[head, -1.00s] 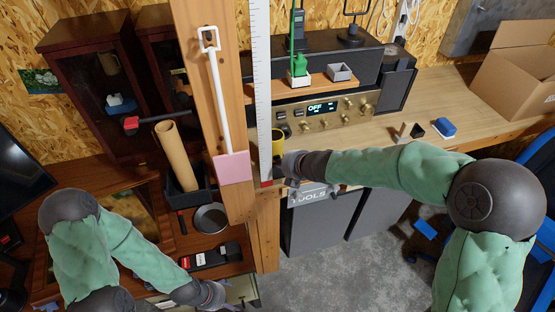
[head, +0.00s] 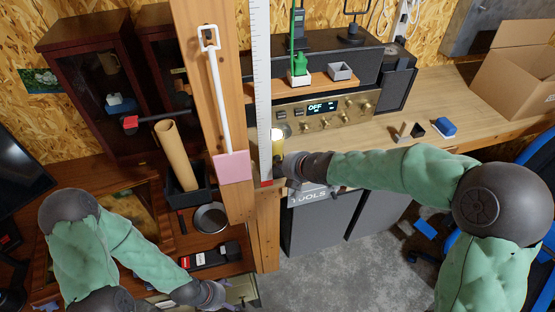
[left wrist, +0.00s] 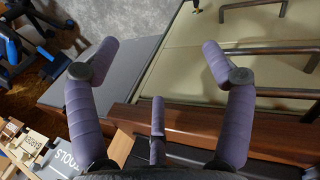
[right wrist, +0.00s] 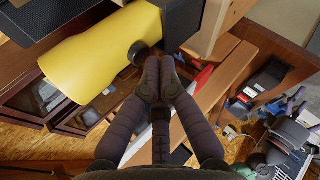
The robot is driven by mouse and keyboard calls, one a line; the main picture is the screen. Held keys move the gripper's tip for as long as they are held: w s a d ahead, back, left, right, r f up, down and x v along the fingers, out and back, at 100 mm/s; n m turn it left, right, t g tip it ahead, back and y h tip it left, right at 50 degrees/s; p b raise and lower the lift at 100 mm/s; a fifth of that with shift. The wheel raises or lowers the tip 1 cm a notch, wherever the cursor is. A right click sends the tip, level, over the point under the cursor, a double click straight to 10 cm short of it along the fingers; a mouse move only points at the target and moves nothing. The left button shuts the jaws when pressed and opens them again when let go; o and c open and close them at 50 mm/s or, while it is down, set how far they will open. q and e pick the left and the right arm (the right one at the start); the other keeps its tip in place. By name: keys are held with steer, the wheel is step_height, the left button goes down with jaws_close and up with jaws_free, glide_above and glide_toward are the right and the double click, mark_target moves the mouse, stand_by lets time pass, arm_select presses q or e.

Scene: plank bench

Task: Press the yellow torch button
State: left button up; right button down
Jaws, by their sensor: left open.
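The yellow torch (head: 278,147) stands upright beside the wooden post in the head view, with a bright glow at its top. In the right wrist view the torch (right wrist: 85,58) is large, with a dark round button (right wrist: 139,53) on its side. My right gripper (right wrist: 158,66) is shut and empty, its fingertips right by the button; I cannot tell whether they touch it. In the head view my right gripper (head: 284,167) is just below and right of the torch. My left gripper (left wrist: 160,60) is open and empty, low at the bottom of the head view (head: 222,297).
The wooden post (head: 215,110) with a white ruler (head: 261,90) stands close left of the torch. An amplifier reading OFF (head: 322,107) is behind it to the right. A pan (head: 211,218) lies on the lower left shelf. Drawer handles (left wrist: 270,50) are near my left gripper.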

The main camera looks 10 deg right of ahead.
steer(key=s+b, duration=0.1)
steer(key=s, duration=0.5)
stand_by(0.3)
